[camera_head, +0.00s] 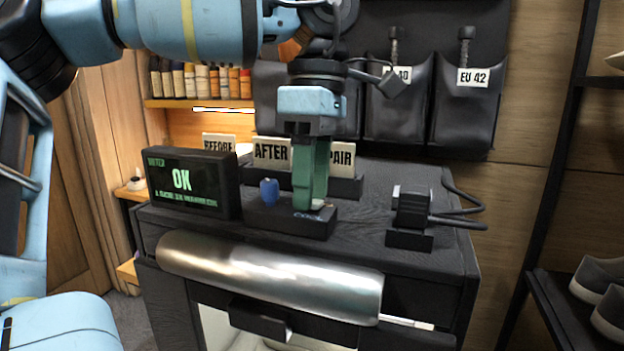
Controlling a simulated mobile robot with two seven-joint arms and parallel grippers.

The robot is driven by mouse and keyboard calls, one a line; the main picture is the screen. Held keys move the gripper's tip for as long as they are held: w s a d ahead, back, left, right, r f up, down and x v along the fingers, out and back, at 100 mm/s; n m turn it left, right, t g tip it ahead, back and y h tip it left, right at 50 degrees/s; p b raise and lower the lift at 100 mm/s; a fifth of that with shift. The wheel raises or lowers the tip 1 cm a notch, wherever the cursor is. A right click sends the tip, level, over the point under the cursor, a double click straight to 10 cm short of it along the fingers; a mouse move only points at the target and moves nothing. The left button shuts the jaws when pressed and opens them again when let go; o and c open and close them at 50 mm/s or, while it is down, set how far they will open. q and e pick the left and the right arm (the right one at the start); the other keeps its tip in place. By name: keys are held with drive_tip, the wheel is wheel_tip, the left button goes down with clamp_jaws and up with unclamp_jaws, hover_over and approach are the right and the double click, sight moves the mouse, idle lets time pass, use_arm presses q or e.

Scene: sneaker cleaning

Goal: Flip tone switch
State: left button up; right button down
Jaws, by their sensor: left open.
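A low black switch box (290,226) sits on top of the dark cabinet. A blue knob (269,191) stands on its left part. A small pale piece (318,205), possibly the tone switch, shows at the fingertips on its right part; the fingers mostly hide it. A small blue marking is on the box's front edge. My left gripper (312,204) points straight down over this right part, with green fingers. It is open, though the fingers overlap in this view. I cannot tell whether they touch the switch. My right gripper is not in view.
A black display reading OK (190,182) stands left of the box. BEFORE, AFTER and PAIR cards stand behind. A black device with a cable (411,207) is to the right. A metal cylinder (268,276) lies along the cabinet front. Shoes (596,282) sit on the right shelf.

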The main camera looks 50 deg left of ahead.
use_arm(q)
drive_tip(key=shift+f, duration=0.1)
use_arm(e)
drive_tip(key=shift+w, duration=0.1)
use_arm(q)
clamp_jaws()
drive_tip(key=shift+s+d+t+y+b, duration=0.15)
drive_tip(key=shift+t+y+b, duration=0.15)
drive_tip(key=shift+t, duration=0.25)
drive_tip(key=shift+s+d+t+y+b, duration=0.15)
drive_tip(key=shift+t+y+b, duration=0.15)
drive_tip(key=shift+t, duration=0.25)
drive_tip(key=shift+s+t, duration=0.15)
drive_tip(key=shift+t, duration=0.25)
drive_tip(key=shift+y, duration=0.3)
unclamp_jaws()
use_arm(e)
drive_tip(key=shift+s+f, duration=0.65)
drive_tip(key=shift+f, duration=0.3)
